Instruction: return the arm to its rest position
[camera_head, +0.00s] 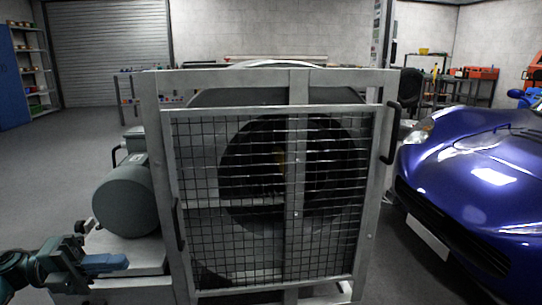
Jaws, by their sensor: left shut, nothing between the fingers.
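My left gripper (104,263) is at the lower left, with its arm coming in from the left edge. Its fingers are shut with nothing between them. It is in front of a grey platform, below the grey cylindrical motor (125,200), and I cannot tell whether it touches the platform. The caged dynamometer frame (150,130) stands to the right of the gripper, apart from it. My right gripper is not in view.
The cage has a mesh door (390,150) with black handles. A blue car (470,180) stands close on the right. Shelves (30,65) and a roller shutter (105,55) are at the back left. Grey floor (60,170) lies open on the left.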

